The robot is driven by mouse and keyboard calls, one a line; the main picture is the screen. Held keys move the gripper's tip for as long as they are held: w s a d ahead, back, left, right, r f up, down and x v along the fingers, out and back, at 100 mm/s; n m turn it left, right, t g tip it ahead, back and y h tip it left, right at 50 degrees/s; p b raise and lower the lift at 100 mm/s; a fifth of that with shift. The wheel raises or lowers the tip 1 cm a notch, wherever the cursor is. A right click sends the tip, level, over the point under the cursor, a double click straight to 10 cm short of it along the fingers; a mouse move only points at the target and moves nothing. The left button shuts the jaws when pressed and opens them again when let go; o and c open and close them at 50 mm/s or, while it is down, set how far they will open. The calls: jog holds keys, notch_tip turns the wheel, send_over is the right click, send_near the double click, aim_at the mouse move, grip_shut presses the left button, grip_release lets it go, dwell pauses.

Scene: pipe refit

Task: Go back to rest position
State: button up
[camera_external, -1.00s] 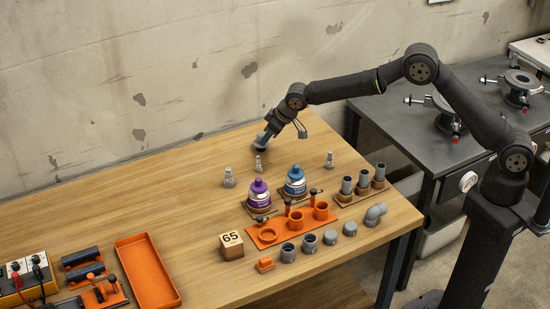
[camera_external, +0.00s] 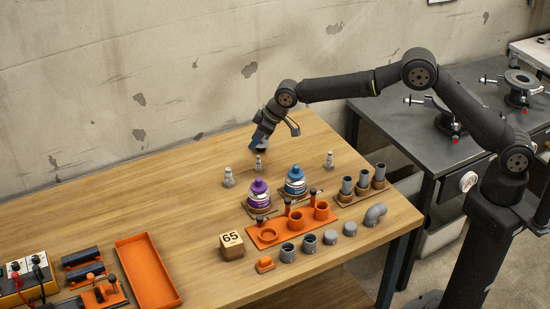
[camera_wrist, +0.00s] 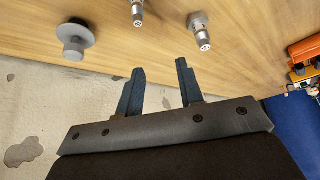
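My gripper (camera_external: 261,143) hangs over the back of the wooden table, pointing down and slightly left. In the wrist view my gripper (camera_wrist: 158,88) shows two dark fingers apart, with nothing between them. A small metal fitting (camera_external: 258,163) stands close below it in the external view. Other fittings stand to its left (camera_external: 228,179) and right (camera_external: 329,160). In the wrist view two metal fittings (camera_wrist: 200,32) and a grey flanged piece (camera_wrist: 75,40) lie beyond the fingers. A dark round shape by the fingertips is too small to identify.
The orange holder (camera_external: 264,242), grey pipe parts and a number block (camera_external: 231,246) are nearer the front. An orange tray (camera_external: 148,272) is at left. The table's left middle is clear.

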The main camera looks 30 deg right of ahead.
jog(key=s+a+f+n+g, duration=0.1)
jog(key=s+a+f+n, duration=0.1)
jog(key=s+a, duration=0.7)
jog(key=s+a+f+n+g+y, duration=0.1)
jog(key=s+a+f+n, duration=0.1)
jog(key=s+a, duration=0.7)
jog(key=shift+s+a+n+g, duration=0.3)
jog(key=shift+a+n, duration=0.5)
